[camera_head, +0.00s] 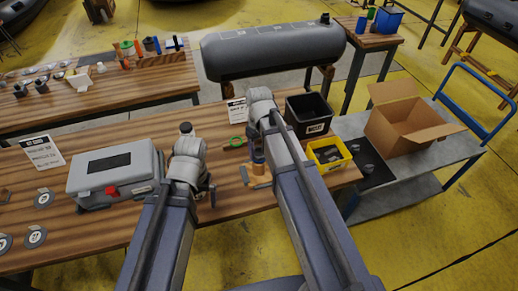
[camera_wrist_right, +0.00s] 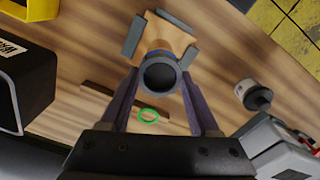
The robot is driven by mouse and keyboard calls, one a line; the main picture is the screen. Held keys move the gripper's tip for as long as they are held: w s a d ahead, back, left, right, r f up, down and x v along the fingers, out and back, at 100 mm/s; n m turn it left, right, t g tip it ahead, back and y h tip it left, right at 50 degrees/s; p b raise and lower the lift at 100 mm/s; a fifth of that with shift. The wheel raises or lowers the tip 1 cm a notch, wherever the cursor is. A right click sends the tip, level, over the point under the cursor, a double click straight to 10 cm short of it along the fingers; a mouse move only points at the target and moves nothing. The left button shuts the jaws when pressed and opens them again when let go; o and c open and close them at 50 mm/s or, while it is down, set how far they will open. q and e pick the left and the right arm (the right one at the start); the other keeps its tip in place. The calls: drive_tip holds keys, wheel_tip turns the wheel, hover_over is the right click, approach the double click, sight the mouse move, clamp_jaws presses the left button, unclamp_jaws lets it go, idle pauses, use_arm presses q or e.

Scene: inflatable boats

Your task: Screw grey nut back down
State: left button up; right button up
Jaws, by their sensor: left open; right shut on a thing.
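The dark grey round nut (camera_wrist_right: 160,75) sits between the fingers of my right gripper (camera_wrist_right: 160,82) in the right wrist view. My right gripper (camera_head: 257,158) is shut on it, above a tan block (camera_wrist_right: 172,38) with grey jaws on its sides. A blue band shows just behind the nut. In the head view the tan block (camera_head: 260,182) is partly hidden by my right arm, and the nut is hard to make out. My left gripper (camera_head: 207,197) is open and empty over the table, left of the block.
A green ring (camera_head: 236,141) lies on the wooden table behind the block. A grey case (camera_head: 115,172) stands at the left. A black bin (camera_head: 310,112) and a yellow bin (camera_head: 329,153) stand at the right. A grey-topped cylinder (camera_head: 186,129) stands behind my left gripper.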

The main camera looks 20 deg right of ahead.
drive_tip(key=m, duration=0.5)
drive_tip(key=shift+m, duration=0.3)
drive_tip(key=m, duration=0.5)
drive_tip(key=shift+m, duration=0.4)
drive_tip(key=m, duration=0.5)
drive_tip(key=shift+m, duration=0.4)
drive_tip(key=m, duration=0.5)
drive_tip(key=shift+m, duration=0.3)
